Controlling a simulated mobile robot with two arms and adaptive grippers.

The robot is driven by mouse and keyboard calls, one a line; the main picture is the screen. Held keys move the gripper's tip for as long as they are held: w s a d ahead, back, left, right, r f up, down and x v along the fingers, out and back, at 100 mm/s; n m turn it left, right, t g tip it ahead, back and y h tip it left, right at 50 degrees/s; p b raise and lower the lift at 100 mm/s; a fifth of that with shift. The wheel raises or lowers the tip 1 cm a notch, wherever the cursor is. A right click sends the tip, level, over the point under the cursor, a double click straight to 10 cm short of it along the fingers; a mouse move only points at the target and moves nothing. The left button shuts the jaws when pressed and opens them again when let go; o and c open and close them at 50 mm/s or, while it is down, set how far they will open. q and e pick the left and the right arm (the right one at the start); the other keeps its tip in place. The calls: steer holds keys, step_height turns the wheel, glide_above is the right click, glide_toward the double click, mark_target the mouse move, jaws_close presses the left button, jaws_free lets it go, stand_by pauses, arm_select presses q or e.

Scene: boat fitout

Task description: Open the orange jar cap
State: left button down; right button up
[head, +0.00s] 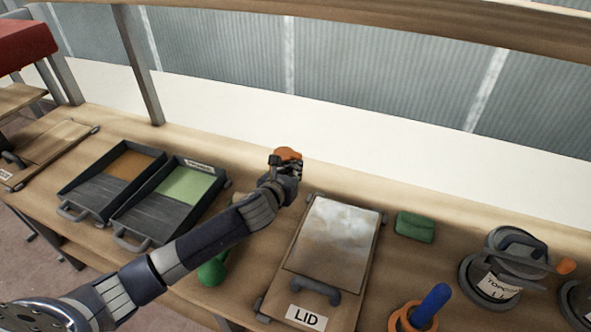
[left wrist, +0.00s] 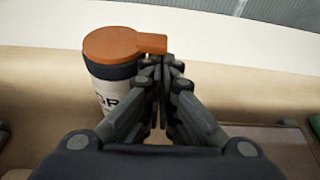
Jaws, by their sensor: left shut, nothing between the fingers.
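The jar's orange cap (head: 288,154) shows just beyond my left gripper (head: 285,172) in the head view. The jar body is mostly hidden there by my gripper and arm. In the left wrist view the orange cap (left wrist: 120,43) sits flat on the pale jar (left wrist: 103,94), which has a dark neck and dark lettering. The cap's tab points right. My left gripper (left wrist: 161,72) is shut and empty, with its fingertips beside the jar and close to the tab. I cannot tell whether they touch it. My right gripper is not in view.
Two dark trays (head: 126,226) stand left of my arm. A hatch panel marked LID (head: 340,243) lies to the right, with a green block (head: 415,227) and a dark-lidded can (head: 497,280) beyond. A green object (head: 212,271) is partly behind my arm. A wall runs behind the bench.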

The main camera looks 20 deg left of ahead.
mark_target(295, 158)
arm_select(q)
step_height(295, 158, up, 5)
steer(key=n+h+p, duration=0.1)
steer(key=n+p, duration=0.1)
steer(key=n+h+p, duration=0.1)
steer(key=n+p, duration=0.1)
steer(key=p, duration=0.1)
steer(key=shift+a+f, duration=0.1)
steer(key=shift+f, duration=0.1)
steer(key=shift+a+r+n+h+p, duration=0.25)
steer(key=shift+r+n+h+p, duration=0.1)
steer(key=shift+r+n+h, duration=0.35)
steer(key=a+n+t+b, duration=0.3)
steer(key=a+n+b, duration=0.2)
steer(key=n, duration=0.8)
steer(key=a+n+t+y+b, duration=0.1)
steer(key=a+n+t+b, duration=0.3)
steer(key=a+n, duration=0.5)
steer(key=n+b, duration=0.1)
steer(key=n, duration=0.3)
steer(key=shift+w+a+y, duration=0.25)
steer(key=shift+y, duration=0.05)
